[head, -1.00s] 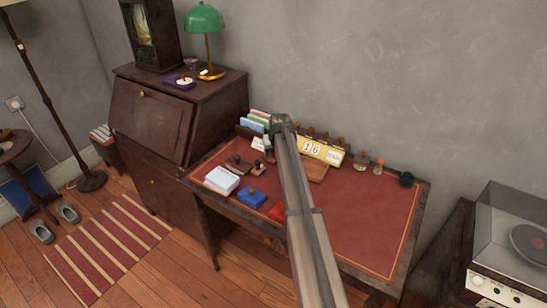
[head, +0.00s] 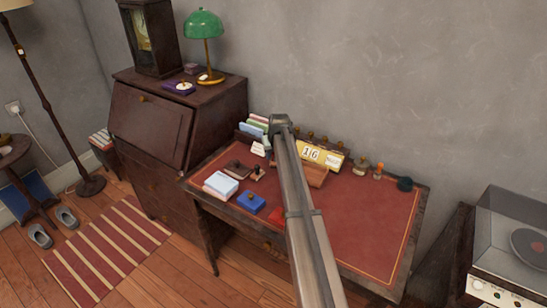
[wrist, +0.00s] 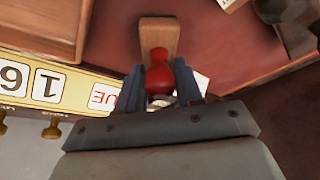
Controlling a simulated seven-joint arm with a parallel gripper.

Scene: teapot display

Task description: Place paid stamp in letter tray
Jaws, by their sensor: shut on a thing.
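My gripper (wrist: 158,82) is shut on a stamp with a red knob handle (wrist: 158,78) and a wooden base (wrist: 158,38). The stamp's print face is not readable, so I cannot tell its word. In the head view my arm hides the gripper and the stamp. A low wooden tray (head: 316,176), which looks like the letter tray, stands on the desk just right of my arm, in front of the calendar. A wooden edge that looks like this tray (wrist: 40,28) shows at upper left in the wrist view, apart from the stamp.
A yellow calendar (head: 322,154) stands behind the tray; it also shows in the wrist view (wrist: 45,88). A letter rack (head: 250,130) is at the desk's back left. Paper (head: 221,184), a blue pad (head: 251,202) and a red pad lie in front. The desk's right side (head: 375,225) is clear.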

